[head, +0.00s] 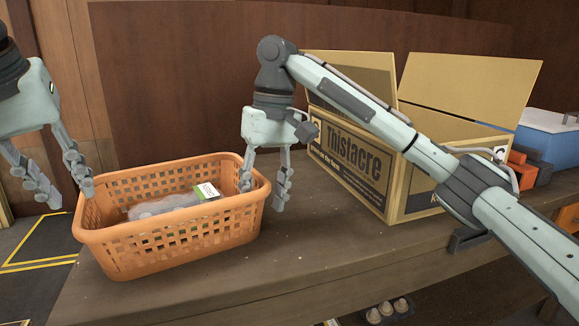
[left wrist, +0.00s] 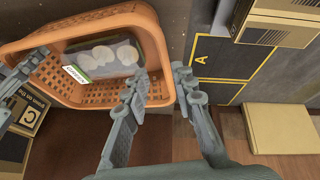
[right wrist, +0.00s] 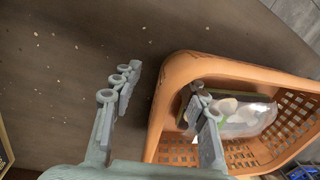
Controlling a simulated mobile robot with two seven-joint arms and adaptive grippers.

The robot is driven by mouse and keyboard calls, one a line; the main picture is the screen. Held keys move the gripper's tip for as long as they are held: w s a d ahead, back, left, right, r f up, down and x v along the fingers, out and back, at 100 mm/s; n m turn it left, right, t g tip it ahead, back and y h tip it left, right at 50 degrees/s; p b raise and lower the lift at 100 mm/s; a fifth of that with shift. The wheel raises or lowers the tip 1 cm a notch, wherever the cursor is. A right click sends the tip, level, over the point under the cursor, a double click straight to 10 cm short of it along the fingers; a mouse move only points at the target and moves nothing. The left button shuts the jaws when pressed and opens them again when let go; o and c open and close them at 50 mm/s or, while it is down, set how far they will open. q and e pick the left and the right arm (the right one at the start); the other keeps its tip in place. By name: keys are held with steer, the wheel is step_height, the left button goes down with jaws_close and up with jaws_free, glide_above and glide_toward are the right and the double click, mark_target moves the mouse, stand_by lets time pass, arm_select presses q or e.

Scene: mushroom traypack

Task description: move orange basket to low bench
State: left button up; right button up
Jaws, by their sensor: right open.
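The orange basket (head: 92,238) stands upright on the brown table, with a film-wrapped mushroom pack (head: 165,206) inside. The pack's pale mushrooms also show in the left wrist view (left wrist: 105,54). My left gripper (head: 66,192) is open at the basket's left end; in the left wrist view one finger is over the basket side and the other outside its rim. My right gripper (head: 262,192) is open at the right end, one finger inside the rim and one outside, with a gap to the wall in the right wrist view (right wrist: 165,95). I cannot make out the low bench for certain.
An open cardboard box (head: 345,165) stands right of the basket on the brown table (head: 250,285). A blue bin (head: 545,135) and orange items are further right. Yellow floor markings (head: 35,262) lie left of the table. A tan block (left wrist: 282,128) shows in the left wrist view.

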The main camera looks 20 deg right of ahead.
step_height(320, 180, up, 10)
steer(key=d, duration=0.1)
steer(key=shift+d, duration=0.15)
stand_by(0.5)
